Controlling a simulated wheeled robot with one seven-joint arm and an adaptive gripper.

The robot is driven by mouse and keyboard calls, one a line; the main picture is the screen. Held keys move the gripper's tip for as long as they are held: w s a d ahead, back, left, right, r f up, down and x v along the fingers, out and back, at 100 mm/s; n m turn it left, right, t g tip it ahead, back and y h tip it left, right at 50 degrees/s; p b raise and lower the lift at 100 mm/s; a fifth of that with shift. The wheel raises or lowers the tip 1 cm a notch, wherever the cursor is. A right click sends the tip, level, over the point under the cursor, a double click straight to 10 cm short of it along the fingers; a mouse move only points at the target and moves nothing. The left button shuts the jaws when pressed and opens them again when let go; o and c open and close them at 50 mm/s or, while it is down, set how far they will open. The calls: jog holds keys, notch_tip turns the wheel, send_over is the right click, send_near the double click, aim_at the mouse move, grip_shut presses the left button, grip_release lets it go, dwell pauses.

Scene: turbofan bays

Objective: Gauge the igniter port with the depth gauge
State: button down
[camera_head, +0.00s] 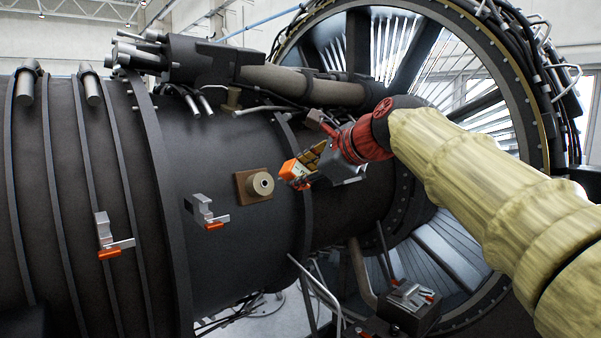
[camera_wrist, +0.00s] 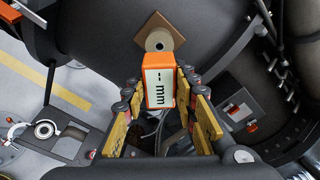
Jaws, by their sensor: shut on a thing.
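The depth gauge (camera_wrist: 159,88) is an orange block with a white face reading "-- mm". My gripper (camera_wrist: 160,104), with yellow-padded fingers, is shut on it. In the head view, the orange gauge (camera_head: 294,170) sticks out to the left of my gripper (camera_head: 309,165). The igniter port (camera_head: 259,185) is a pale round boss with a dark hole on a brown square plate on the engine casing. The gauge's front is close to the port, with a gap in the head view. In the wrist view, the port (camera_wrist: 159,40) lies just beyond the gauge. The gauge's probe is not clearly visible.
Two grey latches with orange tabs, one nearer (camera_head: 205,212) and one farther left (camera_head: 108,238), stick out from the casing. A dark box with metal parts (camera_head: 410,304) stands below. A ring-shaped part (camera_wrist: 46,129) lies on a surface at left. Pipes (camera_head: 300,85) run above.

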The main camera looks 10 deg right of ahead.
jog(key=shift+a+r+p+x, duration=0.15)
jog(key=shift+p+x, duration=0.25)
jog(key=shift+x, duration=0.9)
jog(key=shift+a+r+p+x, duration=0.15)
jog(key=shift+p+x, duration=0.2)
jog(key=shift+x, duration=0.95)
jog(key=shift+a+p+x, duration=0.25)
jog(key=shift+p+x, duration=1)
jog(key=shift+x, duration=1.2)
dwell(2.4)
jog(key=shift+s+d+r, duration=0.1)
jog(key=shift+r, duration=0.1)
